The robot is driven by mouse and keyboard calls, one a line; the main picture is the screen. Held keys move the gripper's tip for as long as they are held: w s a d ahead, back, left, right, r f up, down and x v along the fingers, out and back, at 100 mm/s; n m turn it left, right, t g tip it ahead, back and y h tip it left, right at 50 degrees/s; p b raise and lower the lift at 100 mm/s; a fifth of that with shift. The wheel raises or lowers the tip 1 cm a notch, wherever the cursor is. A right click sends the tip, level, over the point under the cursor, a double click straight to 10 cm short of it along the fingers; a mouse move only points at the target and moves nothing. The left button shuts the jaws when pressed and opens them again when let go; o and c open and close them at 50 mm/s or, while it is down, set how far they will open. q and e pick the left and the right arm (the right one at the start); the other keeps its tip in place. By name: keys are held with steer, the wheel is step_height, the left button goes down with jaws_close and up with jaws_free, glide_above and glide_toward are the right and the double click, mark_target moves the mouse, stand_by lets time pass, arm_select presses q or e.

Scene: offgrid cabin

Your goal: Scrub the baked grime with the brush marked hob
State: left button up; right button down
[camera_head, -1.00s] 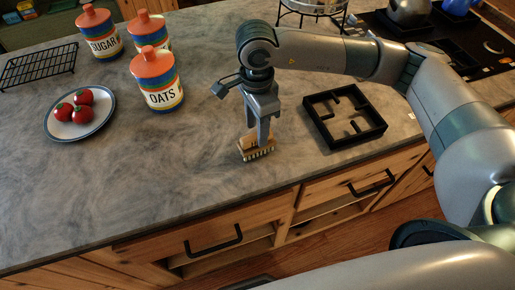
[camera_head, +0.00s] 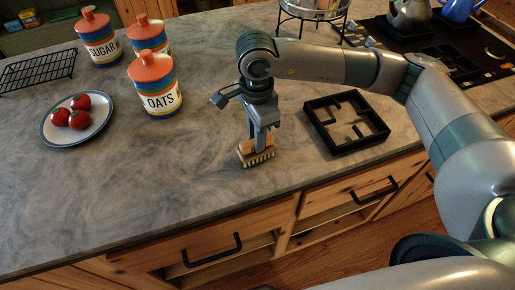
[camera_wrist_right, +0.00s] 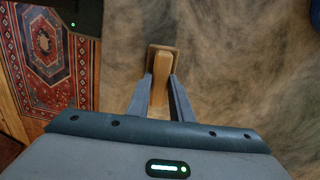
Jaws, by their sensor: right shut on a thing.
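The brush is at or just above the counter top; I cannot tell whether the bristles touch. In the right wrist view the two fingers (camera_wrist_right: 160,95) close on the brush's tan handle (camera_wrist_right: 158,62). Any marking on the brush is hidden or too small to read. A black pan support (camera_head: 347,122) lies on the counter to the right of the brush. The dark hob (camera_head: 470,65) is at the upper right. My left gripper is not in view.
Canisters marked SUGAR (camera_head: 99,40) and OATS (camera_head: 155,85) stand with a third one at the upper left. A plate (camera_head: 50,131) of tomatoes and a wire rack (camera_head: 38,72) are left of them. The counter left of the brush is clear.

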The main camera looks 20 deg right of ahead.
steer(key=shift+r+p, duration=0.95)
steer(key=shift+r, duration=2.05)
steer(key=shift+f, duration=0.1)
steer(key=n, duration=0.1)
steer(key=s+d+f+n, duration=0.1)
steer(key=n, duration=0.1)
steer(key=shift+d+n+b, duration=0.25)
steer(key=shift+n+b, duration=0.05)
steer(key=shift+b, duration=0.1)
steer(key=s+d+f+n+b, duration=0.2)
steer(key=s+d+n, duration=0.1)
steer(key=n, duration=0.9)
steer(key=shift+s+d+f+n, duration=0.2)
steer(key=shift+s+d+n, duration=0.15)
steer(key=shift+d, duration=0.35)
